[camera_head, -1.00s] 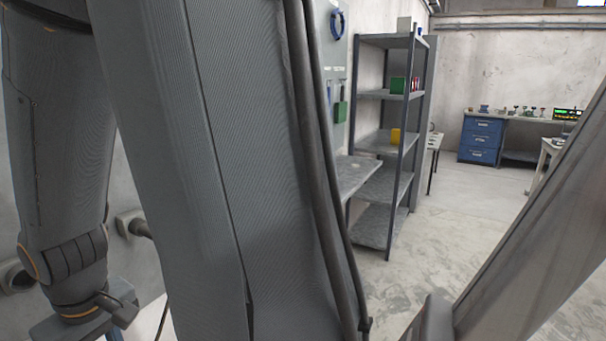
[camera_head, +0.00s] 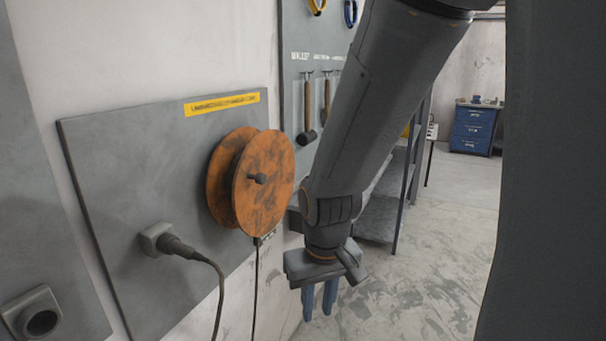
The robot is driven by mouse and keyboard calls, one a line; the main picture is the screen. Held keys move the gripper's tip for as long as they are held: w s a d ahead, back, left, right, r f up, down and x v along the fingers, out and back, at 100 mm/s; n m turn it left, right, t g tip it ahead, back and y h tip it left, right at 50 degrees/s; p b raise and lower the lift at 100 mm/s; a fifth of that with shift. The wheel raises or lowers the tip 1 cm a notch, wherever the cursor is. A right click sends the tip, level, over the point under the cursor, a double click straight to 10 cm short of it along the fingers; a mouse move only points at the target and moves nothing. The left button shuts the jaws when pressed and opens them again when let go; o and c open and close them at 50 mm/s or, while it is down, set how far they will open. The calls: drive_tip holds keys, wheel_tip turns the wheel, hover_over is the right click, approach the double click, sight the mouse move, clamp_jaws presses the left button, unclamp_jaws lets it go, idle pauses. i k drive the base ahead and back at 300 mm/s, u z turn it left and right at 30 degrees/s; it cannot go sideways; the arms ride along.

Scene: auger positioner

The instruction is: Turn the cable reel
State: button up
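The cable reel (camera_head: 268,190) is an orange, worn double disc with a dark knob at its centre. It is mounted on a grey wall panel (camera_head: 115,150) under a yellow label. A thin dark cable hangs below it. My gripper (camera_head: 319,302) points downward to the right of the reel and lower than it, apart from it. Its two blue fingers look slightly apart, with nothing visible between them.
A plug (camera_head: 168,243) with a cable sits in a socket on the panel, left of the reel. Another socket (camera_head: 38,318) is at the lower left. Hammers (camera_head: 308,110) hang on a tool board behind. A shelf (camera_head: 375,215) stands behind my arm.

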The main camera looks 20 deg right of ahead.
sight(263, 182)
drive_tip(key=i, duration=0.45)
drive_tip(key=u, duration=0.05)
drive_tip(key=k, duration=0.5)
drive_tip(key=u, duration=1.85)
drive_tip(key=k, duration=1.15)
drive_tip(key=z, duration=1.6)
drive_tip(key=i, duration=0.5)
